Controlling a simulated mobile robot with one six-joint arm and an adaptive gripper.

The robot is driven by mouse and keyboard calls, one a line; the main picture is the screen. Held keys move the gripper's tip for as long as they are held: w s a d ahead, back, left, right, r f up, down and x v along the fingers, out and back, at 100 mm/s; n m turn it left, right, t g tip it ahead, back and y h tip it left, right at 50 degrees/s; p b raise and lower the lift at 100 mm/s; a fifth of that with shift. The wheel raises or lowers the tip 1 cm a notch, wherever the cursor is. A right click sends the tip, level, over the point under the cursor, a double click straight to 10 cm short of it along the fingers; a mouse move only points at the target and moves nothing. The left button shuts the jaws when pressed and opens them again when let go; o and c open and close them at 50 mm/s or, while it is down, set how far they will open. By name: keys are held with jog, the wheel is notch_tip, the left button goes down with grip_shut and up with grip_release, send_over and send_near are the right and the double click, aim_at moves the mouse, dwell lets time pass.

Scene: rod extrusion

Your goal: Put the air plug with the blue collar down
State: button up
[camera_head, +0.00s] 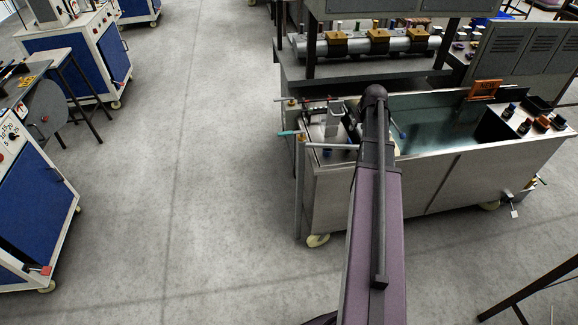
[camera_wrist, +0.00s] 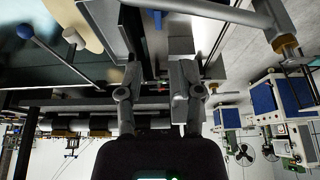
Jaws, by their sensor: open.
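In the wrist view, the two fingers of my gripper (camera_wrist: 158,85) stand apart with a clear gap between them. I see nothing clamped in the gap. A small blue part (camera_wrist: 158,19) shows beyond the fingertips, near grey metal parts at the tank's end. It may be the air plug's blue collar, but it is too small to be sure. In the head view, a small blue spot (camera_head: 354,153) shows at the left end of the steel tank (camera_head: 400,190), close to my arm. My arm hides much of that end, and the gripper is hard to make out there.
A rod with a blue ball end (camera_wrist: 25,32) shows in the wrist view. An orange sign (camera_head: 483,89) and dark fittings (camera_head: 542,124) sit at the tank's right. A rack with a grey barrel (camera_head: 360,45) stands behind. Bare floor (camera_head: 200,180) lies left.

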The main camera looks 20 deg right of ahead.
jog(key=s+a+n+g, duration=0.1)
jog(key=s+a, duration=0.3)
jog(key=a, duration=1)
jog(key=s+a+f+g, duration=0.1)
jog(key=s+a, duration=0.3)
jog(key=a, duration=1)
jog(key=s+a+n+g+y, duration=0.1)
jog(key=s+a, duration=0.3)
jog(key=a, duration=0.9)
jog(key=shift+s+a+f+n+g, duration=0.2)
jog(key=shift+s+a+n+g, duration=0.15)
jog(key=shift+g, duration=0.35)
notch_tip(320, 180, up, 4)
jog(key=p, duration=0.4)
jog(key=shift+f, duration=0.1)
